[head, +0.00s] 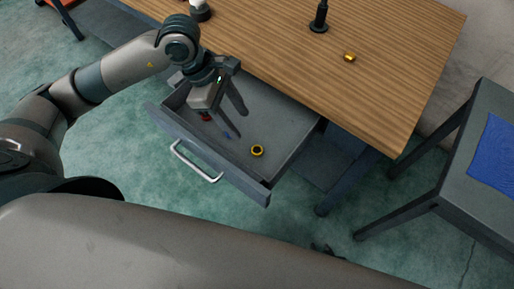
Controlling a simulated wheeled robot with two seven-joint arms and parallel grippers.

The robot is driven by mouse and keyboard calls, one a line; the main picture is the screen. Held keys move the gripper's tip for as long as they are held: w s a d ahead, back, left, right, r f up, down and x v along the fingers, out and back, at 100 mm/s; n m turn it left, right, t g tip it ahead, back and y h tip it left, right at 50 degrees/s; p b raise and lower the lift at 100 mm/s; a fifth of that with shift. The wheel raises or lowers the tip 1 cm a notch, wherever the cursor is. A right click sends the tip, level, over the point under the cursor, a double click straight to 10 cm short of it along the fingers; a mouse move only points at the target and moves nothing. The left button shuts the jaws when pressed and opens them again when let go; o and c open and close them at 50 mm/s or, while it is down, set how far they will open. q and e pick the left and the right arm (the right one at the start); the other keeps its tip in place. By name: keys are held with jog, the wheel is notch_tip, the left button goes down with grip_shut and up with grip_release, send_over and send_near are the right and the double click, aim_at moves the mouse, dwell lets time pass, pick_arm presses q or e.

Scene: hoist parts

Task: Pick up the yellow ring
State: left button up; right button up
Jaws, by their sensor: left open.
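My right gripper is not in view.
A small red thing (205,117) and a small blue thing (227,134) are in the drawer near my left gripper. The wooden table (400,90) overhangs the drawer's back. A black post (319,17) stands on it. A side stand (455,190) with a blue mat (497,160) is at right.

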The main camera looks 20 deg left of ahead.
pick_arm(q)
jog(key=p, duration=0.1)
send_near(258, 153)
jog(key=shift+w+d+f, duration=0.15)
jog(key=shift+d+f, duration=0.05)
jog(key=shift+d, duration=0.3)
pick_arm(e)
jog(key=shift+w+a+r+t, duration=0.5)
jog(key=shift+a+r, duration=0.15)
jog(key=shift+r, duration=0.1)
jog(key=shift+r, duration=0.1)
pick_arm(q)
jog(key=shift+d+f+p, duration=0.1)
jog(key=shift+f+p, duration=0.2)
jog(key=shift+f, duration=0.4)
jog(key=shift+p+x, duration=0.7)
jog(key=shift+x, duration=1.25)
pick_arm(e)
jog(key=s, duration=0.1)
jog(key=s+f, duration=0.1)
jog(key=shift+s+d, duration=0.35)
pick_arm(q)
jog(key=c, duration=1.1)
